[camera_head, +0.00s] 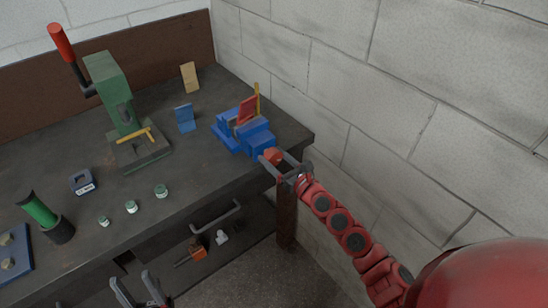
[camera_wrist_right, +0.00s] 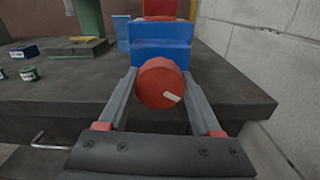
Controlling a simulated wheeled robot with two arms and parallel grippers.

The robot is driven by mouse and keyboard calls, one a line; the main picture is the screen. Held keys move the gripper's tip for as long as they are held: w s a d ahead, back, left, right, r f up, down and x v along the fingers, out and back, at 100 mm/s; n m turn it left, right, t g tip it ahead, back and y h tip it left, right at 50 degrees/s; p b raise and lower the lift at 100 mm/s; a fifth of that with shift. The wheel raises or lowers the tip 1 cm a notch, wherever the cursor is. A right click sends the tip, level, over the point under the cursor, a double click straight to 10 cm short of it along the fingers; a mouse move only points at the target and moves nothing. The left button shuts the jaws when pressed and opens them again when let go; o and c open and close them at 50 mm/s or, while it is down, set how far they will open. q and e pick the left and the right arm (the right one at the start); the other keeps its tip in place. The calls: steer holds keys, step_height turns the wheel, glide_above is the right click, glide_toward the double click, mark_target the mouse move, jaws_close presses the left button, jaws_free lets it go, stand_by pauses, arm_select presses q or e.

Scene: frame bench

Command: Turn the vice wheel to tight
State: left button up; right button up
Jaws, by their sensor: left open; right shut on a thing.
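The blue vice (camera_head: 243,130) stands at the right end of the dark bench, with a red piece (camera_head: 247,109) between its jaws. Its red wheel (camera_head: 272,155) faces the bench's front edge; in the right wrist view the wheel (camera_wrist_right: 158,84) shows a pale mark at its lower right. My right gripper (camera_head: 280,166) is shut on the wheel, one finger on each side. The vice body also shows in the right wrist view (camera_wrist_right: 160,42). My left gripper (camera_head: 140,290) is open and empty at the bottom of the head view, in front of the bench.
A green press (camera_head: 112,95) with a red-handled lever stands on the bench (camera_head: 190,210) at the back left. Small green-grey pots (camera_head: 131,206), a blue box (camera_head: 82,182) and a green cylinder (camera_head: 38,209) lie left. A block wall (camera_head: 340,80) rises close on the right.

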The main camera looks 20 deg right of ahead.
steer(key=c, duration=0.4)
steer(key=shift+o, duration=0.2)
